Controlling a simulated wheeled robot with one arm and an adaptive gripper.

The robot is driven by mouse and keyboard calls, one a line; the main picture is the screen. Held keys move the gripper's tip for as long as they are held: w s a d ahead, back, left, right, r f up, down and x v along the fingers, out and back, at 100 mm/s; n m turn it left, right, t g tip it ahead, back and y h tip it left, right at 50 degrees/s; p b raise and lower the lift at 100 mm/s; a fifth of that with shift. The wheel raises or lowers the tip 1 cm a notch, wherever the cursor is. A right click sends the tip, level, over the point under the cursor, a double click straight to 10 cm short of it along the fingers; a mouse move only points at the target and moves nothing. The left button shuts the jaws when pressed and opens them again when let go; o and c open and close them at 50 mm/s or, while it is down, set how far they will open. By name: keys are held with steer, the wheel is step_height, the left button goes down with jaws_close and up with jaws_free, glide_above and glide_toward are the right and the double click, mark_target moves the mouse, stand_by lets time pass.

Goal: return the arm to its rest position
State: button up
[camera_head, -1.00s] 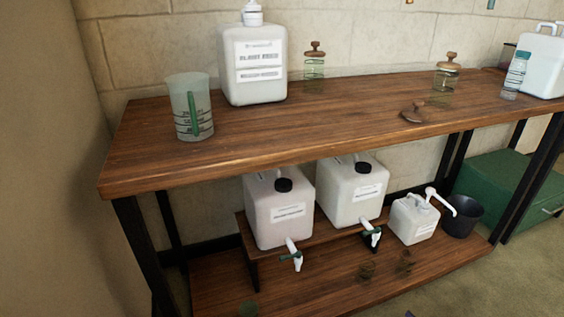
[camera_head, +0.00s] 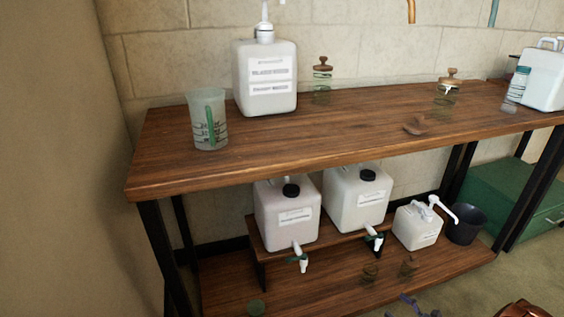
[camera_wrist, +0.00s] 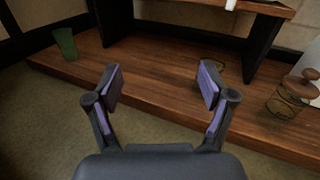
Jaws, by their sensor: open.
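My gripper (camera_wrist: 162,86) is open and empty in the wrist view, its two purple-padded fingers apart in front of the low wooden shelf (camera_wrist: 150,75). A green cup (camera_wrist: 65,44) stands on that shelf at the left. A glass jar with a wooden lid (camera_wrist: 290,97) is at the right, apart from the fingers. In the head view, small blue-purple parts (camera_head: 417,308) show at the bottom edge, too small to identify surely.
The wooden table (camera_head: 165,165) holds a measuring cup (camera_head: 208,122), a white pump container (camera_head: 266,82) and jars. Two white tap containers (camera_head: 286,214) (camera_head: 357,202), a small pump can (camera_head: 417,226) and a black bucket (camera_head: 465,224) are below. A green chest (camera_head: 515,195) stands right.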

steer(key=s+a+r+n+g+y+p, duration=0.1)
steer(key=a+r+n+g+p, duration=0.55)
steer(key=r, duration=0.85)
steer(key=s+a+r+n+g+y+p, duration=0.1)
steer(key=s+a+r+n+g+p, duration=0.2)
steer(key=a+r, duration=0.9)
steer(key=a+r+n+g+y+p, duration=0.1)
steer(key=a+r+n+g+p, duration=0.5)
steer(key=r, duration=1.1)
steer(key=s+a+r+n+g+h+p, duration=0.2)
steer(key=s+r+n+h+p, duration=0.3)
steer(key=s+r+p, duration=0.45)
steer(key=s+a+r+n+g+h+p, duration=0.1)
steer(key=s+a+r+n+h+p, duration=0.4)
steer(key=s+r, duration=0.75)
steer(key=s+d+r+n+t+h+p, duration=0.2)
steer(key=s+d+r+p, duration=0.3)
steer(key=r, duration=0.6)
steer(key=d+h+p, duration=0.1)
steer(key=d+p, duration=0.1)
steer(key=p, duration=0.1)
steer(key=shift+s+h, duration=0.15)
steer(key=shift+h, duration=0.15)
